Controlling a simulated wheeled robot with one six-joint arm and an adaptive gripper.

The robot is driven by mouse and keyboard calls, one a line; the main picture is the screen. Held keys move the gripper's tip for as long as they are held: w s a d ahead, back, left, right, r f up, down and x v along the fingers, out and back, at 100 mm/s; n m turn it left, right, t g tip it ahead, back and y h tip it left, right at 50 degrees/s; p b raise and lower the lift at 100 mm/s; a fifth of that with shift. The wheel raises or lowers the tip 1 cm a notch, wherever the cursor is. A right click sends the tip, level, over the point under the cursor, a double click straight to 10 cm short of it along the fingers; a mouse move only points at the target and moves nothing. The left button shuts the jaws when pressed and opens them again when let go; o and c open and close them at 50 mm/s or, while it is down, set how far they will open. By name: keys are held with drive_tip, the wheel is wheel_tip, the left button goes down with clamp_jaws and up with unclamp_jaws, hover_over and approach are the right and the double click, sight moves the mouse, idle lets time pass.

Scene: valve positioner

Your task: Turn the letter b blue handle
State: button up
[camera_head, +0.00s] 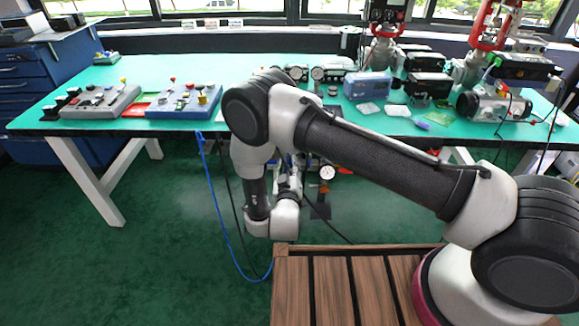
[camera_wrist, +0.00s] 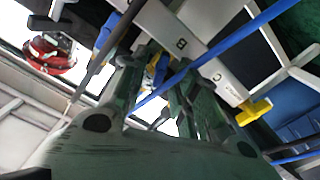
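In the wrist view a pale bar (camera_wrist: 195,57) runs diagonally, with the black letters B (camera_wrist: 181,43) and C (camera_wrist: 217,77) on it. A blue handle (camera_wrist: 160,74) with yellow beside it shows below the letter B, partly hidden by the fingers and a blue hose. My gripper (camera_wrist: 157,88) is in front of it, its two dark green fingers apart on either side of the blue part. I cannot tell whether they touch it. In the head view my arm reaches down before the table's front edge and the gripper and handle cannot be made out.
A blue hose (camera_wrist: 215,47) crosses the wrist view near the fingers. A yellow handle (camera_wrist: 253,111) is beside the letter C. In the head view a gauge (camera_head: 326,172) hangs under the green table (camera_head: 235,70). Control boxes (camera_head: 183,99) stand on the table; the floor at left is clear.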

drive_tip(key=shift+w, duration=0.15)
clamp_jaws()
drive_tip(key=shift+n, duration=0.3)
drive_tip(key=n, duration=0.6)
drive_tip(key=shift+a+f, duration=0.1)
drive_tip(key=n, duration=0.6)
drive_tip(key=shift+f+n, duration=0.1)
drive_tip(key=shift+n, duration=0.2)
idle(0.5)
unclamp_jaws()
